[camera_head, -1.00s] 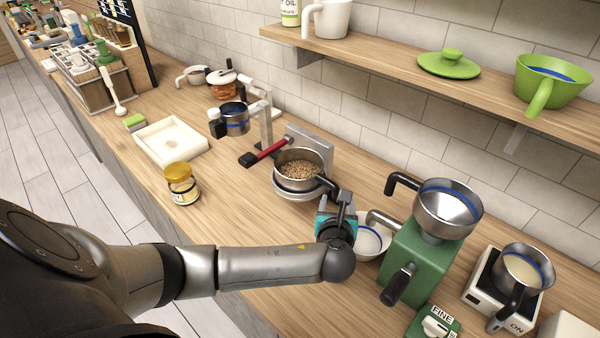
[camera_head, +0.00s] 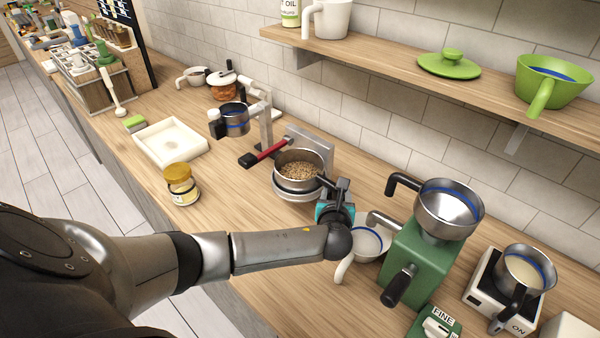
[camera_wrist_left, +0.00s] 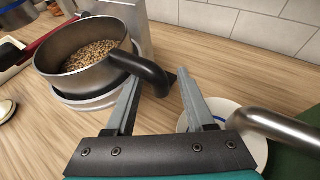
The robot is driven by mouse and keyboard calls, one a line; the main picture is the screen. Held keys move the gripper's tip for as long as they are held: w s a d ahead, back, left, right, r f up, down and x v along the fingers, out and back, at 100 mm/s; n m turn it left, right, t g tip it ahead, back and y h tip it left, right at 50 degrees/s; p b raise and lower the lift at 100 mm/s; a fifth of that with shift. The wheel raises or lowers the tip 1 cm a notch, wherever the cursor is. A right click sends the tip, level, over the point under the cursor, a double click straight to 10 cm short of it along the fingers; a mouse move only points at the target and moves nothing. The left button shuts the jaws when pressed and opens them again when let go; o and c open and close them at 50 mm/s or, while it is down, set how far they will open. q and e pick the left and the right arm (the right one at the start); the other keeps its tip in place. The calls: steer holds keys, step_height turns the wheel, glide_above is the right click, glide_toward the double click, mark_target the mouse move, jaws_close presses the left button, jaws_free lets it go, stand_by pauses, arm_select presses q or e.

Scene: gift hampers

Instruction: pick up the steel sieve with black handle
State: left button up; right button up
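A round steel vessel with a black handle (camera_head: 300,158) holds brown grain and sits on a round silver base. It also shows in the wrist view (camera_wrist_left: 62,72); whether its bottom is a sieve is hidden by the grain. Its handle (camera_wrist_left: 140,66) points towards my left gripper (camera_head: 340,188). In the wrist view my left gripper (camera_wrist_left: 160,82) has its fingers apart, with the handle's bent end at the fingertips, between them. I cannot tell whether either finger touches it. My right gripper is not in view.
A white-handled cup (camera_head: 366,240) stands close beside my gripper, next to a green grinder (camera_head: 415,262) with a steel hopper (camera_head: 432,222). Another black-handled steel pan (camera_head: 520,268) is at the right. A red-handled tool (camera_head: 268,152) lies left of the vessel. A jar (camera_head: 182,190) stands front left.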

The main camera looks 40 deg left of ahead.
arm_select(q)
jaws_close()
stand_by(1.2)
